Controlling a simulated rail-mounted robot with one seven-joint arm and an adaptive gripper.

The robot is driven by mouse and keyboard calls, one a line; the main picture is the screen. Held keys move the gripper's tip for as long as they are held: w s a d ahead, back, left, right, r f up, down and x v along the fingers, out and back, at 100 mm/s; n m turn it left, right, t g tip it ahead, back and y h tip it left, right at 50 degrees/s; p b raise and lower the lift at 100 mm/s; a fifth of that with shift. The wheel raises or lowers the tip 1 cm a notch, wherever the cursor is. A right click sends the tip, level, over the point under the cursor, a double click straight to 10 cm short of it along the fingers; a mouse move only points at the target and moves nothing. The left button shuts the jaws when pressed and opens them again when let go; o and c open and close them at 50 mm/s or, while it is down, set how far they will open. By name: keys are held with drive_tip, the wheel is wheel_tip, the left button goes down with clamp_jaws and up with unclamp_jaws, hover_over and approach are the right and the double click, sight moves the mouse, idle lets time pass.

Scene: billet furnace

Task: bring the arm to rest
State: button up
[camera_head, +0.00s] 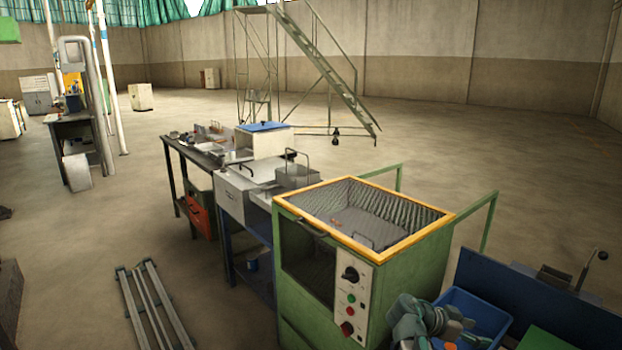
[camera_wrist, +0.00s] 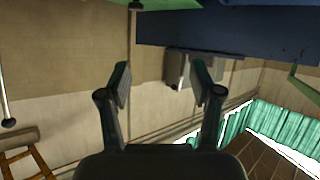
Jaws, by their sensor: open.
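My gripper (camera_wrist: 162,78) shows in the wrist view with its two fingers spread wide apart and nothing between them. The wrist picture is upside down: green curtains and roof are at the bottom and a dark blue panel is at the top. In the head view, part of my arm (camera_head: 428,322) shows low at the right, in front of a blue bin (camera_head: 477,309). I cannot make out the fingers there.
A green furnace cabinet (camera_head: 400,270) with a yellow rim and open mesh-lined top stands left of my arm. A workbench (camera_head: 178,150) with boxes lies beyond it. A dark blue panel (camera_head: 520,292) stands at the right.

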drive_tip(key=s+a+f+n+g+y+b, duration=0.1)
drive_tip(key=s+a+f+n+y, duration=0.3)
drive_tip(key=f, duration=0.7)
drive_tip(key=s+a+f+n+g+y+b, duration=0.15)
drive_tip(key=s+a+f+n, duration=0.4)
drive_tip(key=f, duration=0.55)
drive_tip(key=s+a+f+n+g+y+b, duration=0.1)
drive_tip(key=s+a+f+n+y, duration=0.3)
drive_tip(key=f, duration=0.7)
drive_tip(key=s+a+f+n+g+y+b, duration=0.15)
drive_tip(key=s+a+f+g+b, duration=0.35)
drive_tip(key=s+f, duration=0.75)
drive_tip(key=s+a+f+n+g+y+b, duration=0.1)
drive_tip(key=s+a+f+y+b, duration=0.1)
drive_tip(key=s+a+f, duration=0.95)
drive_tip(key=d+r+t+p, duration=0.1)
drive_tip(key=d+r+p, duration=0.1)
drive_tip(key=r+p, duration=0.7)
drive_tip(key=d+r+t+p, duration=0.1)
drive_tip(key=d+r+p, duration=0.1)
drive_tip(key=r+p, duration=0.6)
drive_tip(key=shift+s+d+r+p, duration=0.3)
drive_tip(key=shift+r+p, duration=0.1)
drive_tip(key=shift+r, duration=0.25)
